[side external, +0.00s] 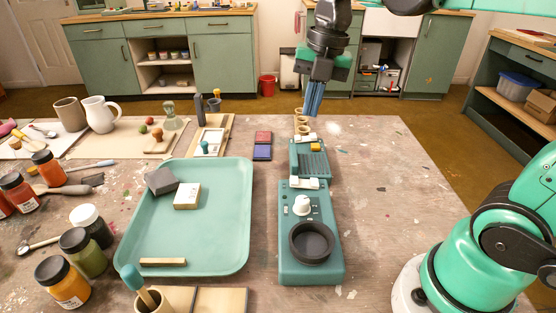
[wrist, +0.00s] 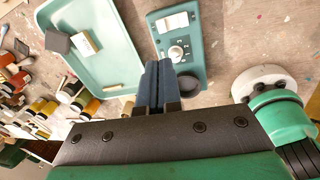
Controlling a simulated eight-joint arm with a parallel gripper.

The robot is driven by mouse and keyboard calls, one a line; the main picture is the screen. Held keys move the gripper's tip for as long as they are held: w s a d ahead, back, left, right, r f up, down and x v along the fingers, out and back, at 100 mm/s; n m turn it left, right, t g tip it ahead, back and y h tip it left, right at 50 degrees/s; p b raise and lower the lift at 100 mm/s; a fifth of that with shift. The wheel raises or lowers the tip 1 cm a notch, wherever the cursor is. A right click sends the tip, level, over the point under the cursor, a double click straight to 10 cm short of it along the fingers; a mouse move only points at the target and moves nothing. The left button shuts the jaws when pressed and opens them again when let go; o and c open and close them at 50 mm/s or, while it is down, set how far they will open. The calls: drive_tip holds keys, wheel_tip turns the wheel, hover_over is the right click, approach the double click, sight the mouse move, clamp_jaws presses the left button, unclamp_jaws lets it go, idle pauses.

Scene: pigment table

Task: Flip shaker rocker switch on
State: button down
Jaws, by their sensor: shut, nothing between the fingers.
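The teal device with a round black cup, which looks like the shaker (side external: 310,272), stands on the table right of the tray. It has a white knob (side external: 302,205) and a white rocker switch (side external: 304,184) at its far end. In the wrist view the rocker (wrist: 172,22) and knob (wrist: 176,52) show, while my fingers partly hide the black cup. I cannot tell which way the rocker is tilted. My gripper (side external: 313,114) is shut and empty, pointing down above the far end of the table, apart from the shaker. Its blue fingers (wrist: 157,64) are together in the wrist view.
A second teal device (side external: 310,162) with a ridged top, yellow part and white switch (side external: 306,138) stands just behind the shaker. A teal tray (side external: 215,250) holds a grey block (side external: 161,181) and a white-faced block (side external: 187,196). Pigment jars (side external: 63,285) stand left. The table's right side is mostly clear.

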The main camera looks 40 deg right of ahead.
sight(294, 179)
drive_tip(key=shift+w+d+r+n, duration=0.1)
drive_tip(key=shift+n, duration=0.5)
drive_tip(key=f, duration=0.4)
drive_tip(key=w+a+f, duration=0.1)
drive_tip(key=f, duration=0.9)
drive_tip(key=shift+w+a, duration=0.15)
drive_tip(key=shift+a, duration=0.05)
